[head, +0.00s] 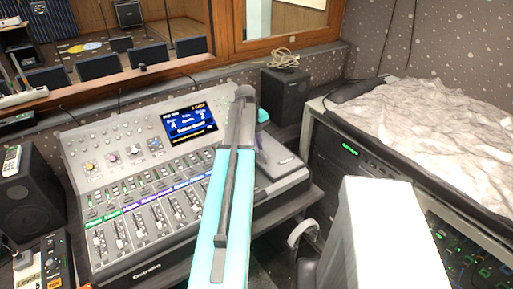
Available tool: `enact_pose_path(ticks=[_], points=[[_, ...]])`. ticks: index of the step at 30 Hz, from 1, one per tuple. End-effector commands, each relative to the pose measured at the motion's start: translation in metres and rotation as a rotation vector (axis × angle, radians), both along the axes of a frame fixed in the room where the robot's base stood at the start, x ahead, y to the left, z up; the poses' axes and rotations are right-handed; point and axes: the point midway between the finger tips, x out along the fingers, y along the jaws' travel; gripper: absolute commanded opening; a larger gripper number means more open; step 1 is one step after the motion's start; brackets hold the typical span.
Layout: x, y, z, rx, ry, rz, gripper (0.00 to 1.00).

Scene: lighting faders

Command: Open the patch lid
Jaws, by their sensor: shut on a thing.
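The mixing console (150,250) stands left of centre with a lit screen and rows of faders. A dark grey, tilted panel with a small label, which looks like the patch lid (284,163), is at the console's right end, beside my arm. My teal and dark grey arm rises through the middle and covers part of the console. My gripper (259,138) is by this panel, mostly hidden behind the arm. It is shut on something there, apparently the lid. The fingertips and their contact do not show clearly, nor how far the lid is open.
Black speakers stand at the left (28,195) and behind the console (286,95). An equipment rack (345,165) with a crumpled pale cover (430,125) fills the right. A wood-framed window is behind.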

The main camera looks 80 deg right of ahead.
Motion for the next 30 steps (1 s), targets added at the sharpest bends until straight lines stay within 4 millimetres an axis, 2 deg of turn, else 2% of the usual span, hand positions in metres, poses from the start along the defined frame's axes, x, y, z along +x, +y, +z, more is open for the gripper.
enact_pose_path(ticks=[6, 7, 9, 17, 23, 30], points=[[0.000, 0.000, 0.001, -0.001, 0.001, 0.000, 0.00], [0.000, 0.019, 0.000, 0.000, 0.000, 0.001, 0.00], [0.000, 0.007, 0.000, 0.004, 0.001, -0.001, 0.00], [-0.011, -0.009, -0.001, 0.005, 0.002, -0.003, 0.00], [-0.030, -0.029, -0.001, 0.002, 0.001, -0.004, 0.00], [-0.062, -0.061, -0.001, 0.000, 0.000, -0.003, 0.00]])
